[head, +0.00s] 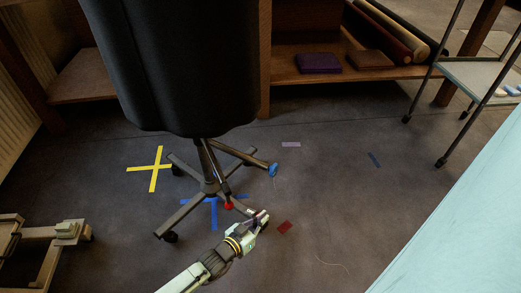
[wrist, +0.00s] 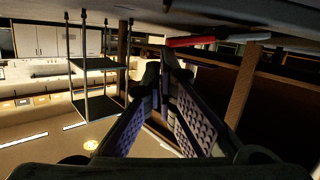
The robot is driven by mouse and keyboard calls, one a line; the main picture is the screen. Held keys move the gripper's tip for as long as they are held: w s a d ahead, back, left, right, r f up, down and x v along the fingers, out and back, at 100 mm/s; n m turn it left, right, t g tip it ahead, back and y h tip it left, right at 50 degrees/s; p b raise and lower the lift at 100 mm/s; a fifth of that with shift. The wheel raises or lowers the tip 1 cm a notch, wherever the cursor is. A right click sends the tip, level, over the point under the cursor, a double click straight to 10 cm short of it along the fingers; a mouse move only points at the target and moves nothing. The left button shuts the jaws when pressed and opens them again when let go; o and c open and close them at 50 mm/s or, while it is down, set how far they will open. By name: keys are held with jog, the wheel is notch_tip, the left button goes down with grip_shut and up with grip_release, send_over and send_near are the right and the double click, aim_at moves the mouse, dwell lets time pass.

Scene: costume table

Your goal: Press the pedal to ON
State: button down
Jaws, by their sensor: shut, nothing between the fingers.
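An office chair with a dark back (head: 170,70) stands on a dark floor, its star-shaped base (head: 210,186) below. A dark rod slopes down from under the seat to a red end (head: 229,206), which may be the pedal; no ON marking is readable. One leg of the base ends in a blue piece (head: 273,169). My gripper (head: 262,215) is low near the front-right leg, right of the red end; I cannot tell if it touches the leg. In the wrist view my gripper's fingers (wrist: 164,62) are together and empty, with a red bar (wrist: 190,41) just beyond.
Yellow tape (head: 152,168), blue tape (head: 213,214) and a red patch (head: 285,227) mark the floor. A metal cart (head: 475,75) stands at upper right. A pale blue surface (head: 470,220) fills the lower right. A wooden frame (head: 45,235) is at lower left. Floor right of the chair is mostly clear.

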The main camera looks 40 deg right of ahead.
jog(key=shift+s+d+f+m, duration=0.15)
jog(key=shift+s+f+m, duration=0.5)
jog(key=shift+f, duration=0.3)
jog(key=shift+r, duration=0.1)
